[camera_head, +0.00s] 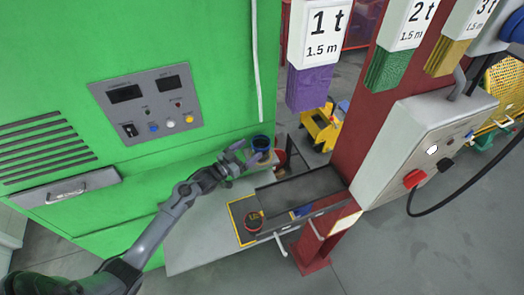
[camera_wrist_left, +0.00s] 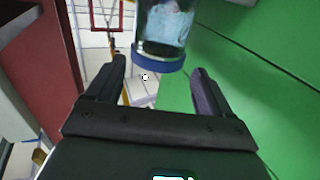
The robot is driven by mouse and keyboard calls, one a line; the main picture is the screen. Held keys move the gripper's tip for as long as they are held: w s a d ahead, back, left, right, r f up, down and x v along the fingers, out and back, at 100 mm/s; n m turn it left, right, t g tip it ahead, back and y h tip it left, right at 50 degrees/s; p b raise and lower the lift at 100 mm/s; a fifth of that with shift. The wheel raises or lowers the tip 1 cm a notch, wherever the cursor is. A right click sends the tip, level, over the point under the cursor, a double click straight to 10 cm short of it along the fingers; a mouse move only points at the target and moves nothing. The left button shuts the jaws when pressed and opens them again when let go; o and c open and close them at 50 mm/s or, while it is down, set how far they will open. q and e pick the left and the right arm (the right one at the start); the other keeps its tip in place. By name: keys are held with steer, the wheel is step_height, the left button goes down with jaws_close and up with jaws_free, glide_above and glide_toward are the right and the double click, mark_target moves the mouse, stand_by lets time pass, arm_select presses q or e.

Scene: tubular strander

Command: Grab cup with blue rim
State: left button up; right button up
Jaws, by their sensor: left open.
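The cup with the blue rim (camera_head: 261,142) stands at the far end of the grey table, close to the green machine wall. In the left wrist view the cup (camera_wrist_left: 166,25) is clear-sided with a blue band, in front of the fingers at the top of the picture. My left gripper (camera_head: 246,153) is open just to the left of the cup in the head view. In the left wrist view its two fingers (camera_wrist_left: 157,70) are spread with nothing between them, and the cup lies beyond their tips. My right gripper does not show.
The grey table (camera_head: 200,235) holds a yellow-edged mat (camera_head: 236,222) with a red round object (camera_head: 253,221) and a dark tray (camera_head: 300,187). A red container (camera_head: 279,160) is near the cup. The green machine (camera_head: 60,60) borders the left; a dark red post (camera_head: 352,125) stands right.

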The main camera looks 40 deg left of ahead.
mark_target(266, 138)
arm_select(q)
steer(key=shift+w+d+r+p, duration=0.1)
steer(key=shift+w+d+p, duration=0.1)
steer(key=shift+w, duration=0.9)
steer(key=shift+w+d+r+p, duration=0.1)
steer(key=shift+w+d, duration=0.1)
steer(key=shift+w, duration=0.85)
steer(key=shift+w+d+p, duration=0.1)
steer(key=shift+w+d, duration=0.1)
steer(key=shift+w, duration=0.9)
steer(key=c, duration=0.9)
